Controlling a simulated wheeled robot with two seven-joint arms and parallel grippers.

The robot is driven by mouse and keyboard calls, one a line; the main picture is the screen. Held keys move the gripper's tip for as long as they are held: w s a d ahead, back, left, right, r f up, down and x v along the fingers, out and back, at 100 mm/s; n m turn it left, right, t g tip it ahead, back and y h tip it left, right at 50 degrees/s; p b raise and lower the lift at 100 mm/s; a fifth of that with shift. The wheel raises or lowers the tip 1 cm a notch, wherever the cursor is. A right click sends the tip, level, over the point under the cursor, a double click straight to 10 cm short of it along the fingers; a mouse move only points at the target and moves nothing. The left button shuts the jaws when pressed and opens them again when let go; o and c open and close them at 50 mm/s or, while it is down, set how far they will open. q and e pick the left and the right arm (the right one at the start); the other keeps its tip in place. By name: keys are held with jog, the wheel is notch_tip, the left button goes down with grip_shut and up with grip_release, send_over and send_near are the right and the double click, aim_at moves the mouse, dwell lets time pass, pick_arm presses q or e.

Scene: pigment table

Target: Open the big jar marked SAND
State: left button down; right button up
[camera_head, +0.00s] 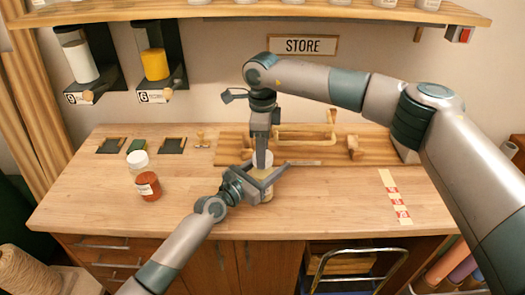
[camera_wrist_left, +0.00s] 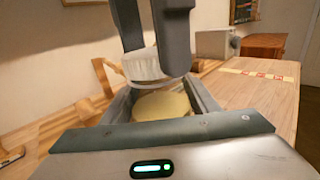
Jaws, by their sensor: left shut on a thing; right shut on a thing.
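The big jar (camera_head: 267,196) stands on the table with pale yellow sand (camera_wrist_left: 163,105) showing at its top. Its label is too small to read. My left gripper (camera_head: 264,176) is shut around the jar, one finger on each side. A white ribbed lid (camera_wrist_left: 146,64) is in my right gripper (camera_head: 262,162), which comes down from above. In the left wrist view the lid looks raised and slightly tilted above the sand, though the gap is partly hidden.
A red-brown jar (camera_head: 148,186) and a white-lidded jar (camera_head: 138,161) stand on the left of the table (camera_head: 330,200). A wooden rack (camera_head: 310,140) runs along the back. A taped strip (camera_head: 395,197) lies on the right. Shelf above; table room between jar and strip is clear.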

pick_arm(q)
jog(key=shift+f, duration=0.1)
pick_arm(e)
jog(key=n, duration=1.9)
jog(key=shift+d+r, duration=0.1)
jog(key=shift+r, duration=0.2)
jog(key=shift+r, duration=0.7)
jog(key=shift+r, duration=0.25)
jog(key=shift+r, duration=1.95)
pick_arm(q)
jog(key=c, duration=0.6)
grip_release()
